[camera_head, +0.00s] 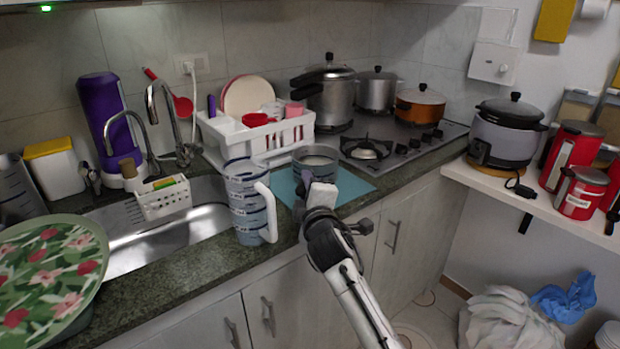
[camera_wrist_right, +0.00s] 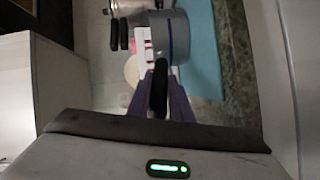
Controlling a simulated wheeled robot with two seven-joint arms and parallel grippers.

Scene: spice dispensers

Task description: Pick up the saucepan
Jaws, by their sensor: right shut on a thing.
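The saucepan (camera_head: 316,159) is a small grey pot at the counter's front, over the blue mat (camera_head: 352,188). In the right wrist view its grey body (camera_wrist_right: 176,40) is at the top centre, with its dark handle (camera_wrist_right: 159,88) pointing back toward my wrist. My right gripper (camera_head: 320,192) reaches in from the lower right in the head view, just in front of the saucepan. In the wrist view its fingers (camera_wrist_right: 160,75) are on either side of the handle, shut on it. I cannot tell whether the pan's base touches the mat. My left gripper is not in view.
A tall patterned jug (camera_head: 247,205) stands close left of the saucepan. The white dish rack (camera_head: 258,138) is behind it. The stove (camera_head: 400,150) with several pots is at the right rear. The sink (camera_head: 165,235) lies left, with a floral tray (camera_head: 48,268) beside it.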

